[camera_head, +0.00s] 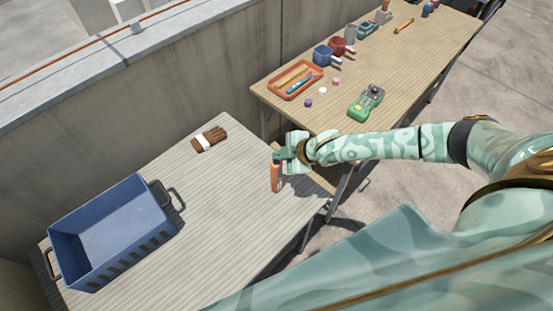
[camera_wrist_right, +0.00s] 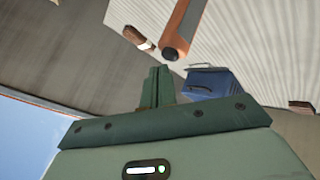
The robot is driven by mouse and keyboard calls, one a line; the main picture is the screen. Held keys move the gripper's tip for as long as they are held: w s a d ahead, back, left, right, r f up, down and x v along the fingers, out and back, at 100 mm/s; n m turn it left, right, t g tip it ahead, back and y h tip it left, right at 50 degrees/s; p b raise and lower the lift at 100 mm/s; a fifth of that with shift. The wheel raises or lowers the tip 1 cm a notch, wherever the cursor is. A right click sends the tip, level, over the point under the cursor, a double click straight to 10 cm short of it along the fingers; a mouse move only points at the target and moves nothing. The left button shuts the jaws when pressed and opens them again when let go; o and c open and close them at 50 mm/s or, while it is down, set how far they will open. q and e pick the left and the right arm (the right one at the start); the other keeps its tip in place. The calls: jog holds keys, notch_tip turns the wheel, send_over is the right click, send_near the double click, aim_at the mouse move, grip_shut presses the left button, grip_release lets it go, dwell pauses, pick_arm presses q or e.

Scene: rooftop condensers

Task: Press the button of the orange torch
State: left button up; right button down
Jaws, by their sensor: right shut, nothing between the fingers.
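The orange torch (camera_head: 276,180) is at the right edge of the near table (camera_head: 215,215), just below my right gripper (camera_head: 280,156) in the head view. In the right wrist view the torch (camera_wrist_right: 186,25) is an orange tube with a dark end, just beyond my closed fingers (camera_wrist_right: 157,84). The fingers are shut with nothing between them. I cannot tell whether the fingertips touch the torch. Its button cannot be made out; the gripper partly covers the torch's upper end in the head view. My left gripper is not in view.
A blue crate (camera_head: 160,192) stands at the near table's left, and a brown brush (camera_head: 210,139) lies at its back. The far table (camera_head: 330,120) holds an orange tray (camera_head: 316,72), a green device (camera_head: 367,102), cups and small items. The near table's middle is clear.

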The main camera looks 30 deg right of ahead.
jog(key=shift+f, duration=0.1)
dwell(0.5)
jog(key=shift+f, duration=0.35)
dwell(0.3)
jog(key=shift+r+p, duration=0.5)
jog(key=shift+p, duration=0.1)
notch_tip(320, 180, up, 6)
jog(key=p, duration=0.6)
jog(key=shift+p, duration=0.35)
jog(key=shift+s+f, duration=0.1)
